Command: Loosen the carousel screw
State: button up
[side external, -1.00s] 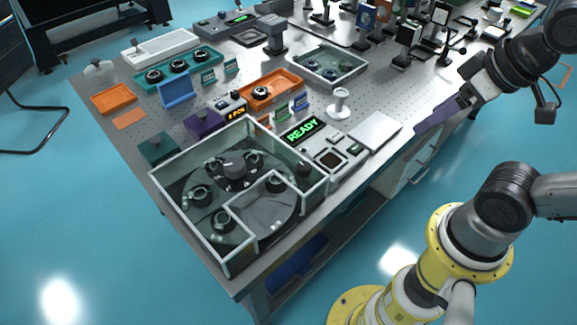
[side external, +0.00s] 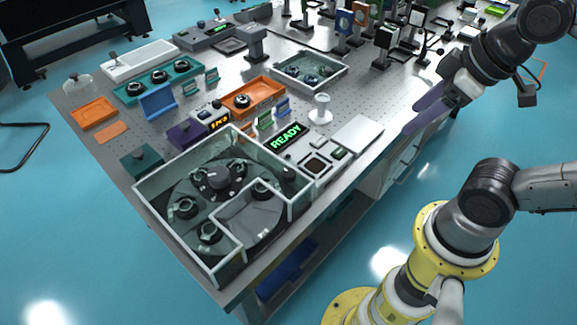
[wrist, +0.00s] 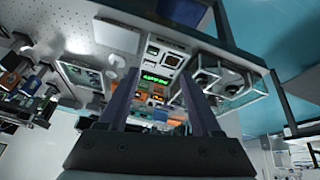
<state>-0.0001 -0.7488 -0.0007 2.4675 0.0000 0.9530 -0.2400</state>
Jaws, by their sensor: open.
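The carousel (side external: 168,188) is a dark round plate inside a clear-walled enclosure (side external: 152,222) at the table's near corner. A dark knob (side external: 219,178), which looks like the carousel screw, stands near its middle. Several small round fixtures sit around it. In the wrist view the enclosure (wrist: 247,97) is at the right, and the screw cannot be made out clearly. My gripper (side external: 410,119) is open and empty, with purple fingers, above the table's right edge, well apart from the carousel. In the wrist view its two fingers (wrist: 158,73) frame the panel area.
A green READY display (side external: 286,136) stands beside the enclosure, with a pale flat plate (side external: 358,135) and a white pedestal (side external: 321,109) to its right. Orange trays (side external: 252,96) and a teal tray (side external: 158,83) lie behind. Optical mounts (side external: 386,40) crowd the far end.

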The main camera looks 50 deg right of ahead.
jog(key=w+a+r+n+g, duration=0.1)
jog(key=w+a+r+n, duration=0.1)
jog(key=w+r+n, duration=0.4)
jog(key=n+g, duration=0.4)
jog(key=n, duration=0.7)
send_over(289, 172)
notch_tip(289, 172, down, 6)
notch_tip(289, 172, down, 12)
jog(key=shift+f, duration=0.25)
grip_shut()
